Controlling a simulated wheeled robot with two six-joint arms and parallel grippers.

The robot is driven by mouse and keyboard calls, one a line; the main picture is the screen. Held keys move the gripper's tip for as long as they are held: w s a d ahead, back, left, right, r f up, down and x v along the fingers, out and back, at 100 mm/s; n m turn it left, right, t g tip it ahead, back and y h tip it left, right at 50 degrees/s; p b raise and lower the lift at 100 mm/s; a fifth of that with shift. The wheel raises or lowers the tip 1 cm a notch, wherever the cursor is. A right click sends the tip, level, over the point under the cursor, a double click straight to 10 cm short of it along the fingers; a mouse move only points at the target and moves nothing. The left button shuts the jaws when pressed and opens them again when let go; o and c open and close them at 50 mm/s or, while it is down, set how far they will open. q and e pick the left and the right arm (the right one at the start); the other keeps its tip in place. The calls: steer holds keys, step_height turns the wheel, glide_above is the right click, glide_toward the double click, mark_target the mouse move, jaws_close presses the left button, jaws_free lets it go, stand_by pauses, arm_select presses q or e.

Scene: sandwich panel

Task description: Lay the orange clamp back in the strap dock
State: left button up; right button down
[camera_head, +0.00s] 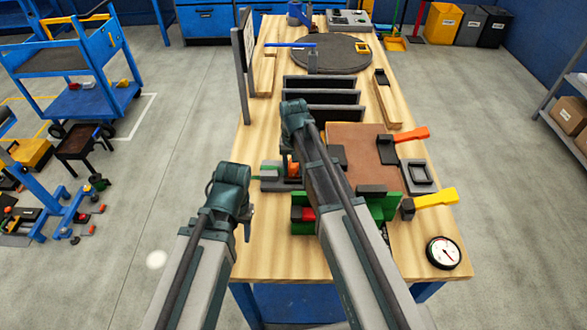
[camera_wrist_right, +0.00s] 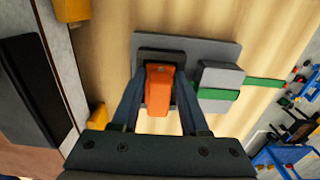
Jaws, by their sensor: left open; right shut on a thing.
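My right gripper (camera_wrist_right: 159,88) is shut on an orange piece (camera_wrist_right: 158,84), which I take for the orange clamp. A black block (camera_wrist_right: 160,55) sits just behind it, over a grey plate (camera_wrist_right: 215,50), with a green strip (camera_wrist_right: 262,83) beside it. I take this plate for the strap dock; it also shows in the head view (camera_head: 283,186), left of my right arm. A little orange shows there beside the forearm. I cannot tell whether the clamp touches the plate. My left gripper (camera_head: 247,226) is open, left of the dock; its fingers barely show.
A brown panel (camera_head: 362,150) lies right of my right arm, with an orange-handled clamp (camera_head: 410,134) at its edge. A yellow-handled clamp (camera_head: 436,198), a green block (camera_head: 384,206) and a dial gauge (camera_head: 443,252) stand nearer. Black slotted racks (camera_head: 322,97) stand behind.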

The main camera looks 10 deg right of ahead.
steer(key=shift+c, duration=1.7)
jaws_free()
arm_select(q)
steer(key=shift+r, duration=0.2)
arm_select(e)
steer(key=shift+r, duration=0.15)
arm_select(q)
step_height(320, 180, up, 14)
steer(key=p, duration=1.4)
steer(key=shift+f, duration=0.25)
arm_select(e)
step_height(320, 180, up, 14)
steer(key=shift+f, duration=0.2)
steer(key=shift+s+f, duration=0.1)
arm_select(q)
step_height(320, 180, down, 4)
steer(key=b, duration=0.4)
steer(key=shift+f, duration=0.15)
arm_select(e)
steer(key=s+a+f+n, duration=0.2)
steer(key=s+a+n, duration=0.1)
steer(key=s, duration=0.6)
steer(key=s+a+f+n+h, duration=0.1)
steer(key=s+a+f+n, duration=0.1)
steer(key=s, duration=0.8)
steer(key=shift+s+a+n, duration=0.25)
steer(key=shift+a+n, duration=0.25)
steer(key=shift+a, duration=0.3)
